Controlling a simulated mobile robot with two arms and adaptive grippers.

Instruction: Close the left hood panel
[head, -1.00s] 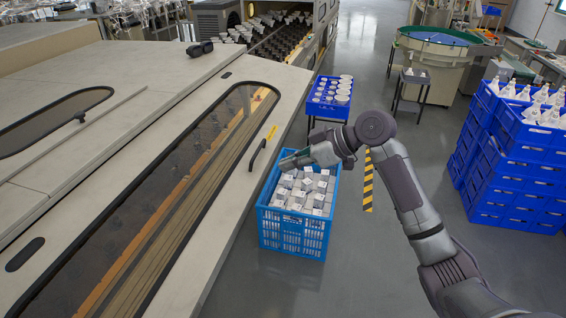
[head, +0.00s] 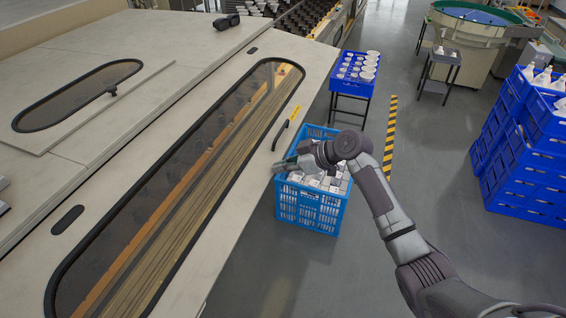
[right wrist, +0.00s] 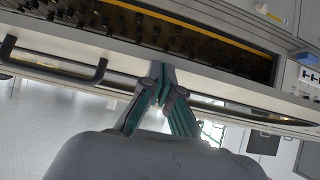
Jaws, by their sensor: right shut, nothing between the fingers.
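The near hood panel (head: 241,139) is a long beige cover with a dark rounded window and a yellow label. A black bar handle (head: 280,135) sits near its right edge and also shows in the right wrist view (right wrist: 60,66). I cannot tell how far the panel stands open. My right gripper (head: 279,166) is shut and empty, close to the panel's right edge and nearer me than the handle. In the right wrist view, the closed fingertips (right wrist: 163,75) appear in front of the panel's edge; contact is unclear. My left gripper is out of view.
A blue crate (head: 308,210) of small white boxes stands on the floor below my right gripper. A blue tray (head: 344,77) of round white parts is on a stand behind it. Stacked blue crates (head: 520,150) stand at right. Grey floor between is clear.

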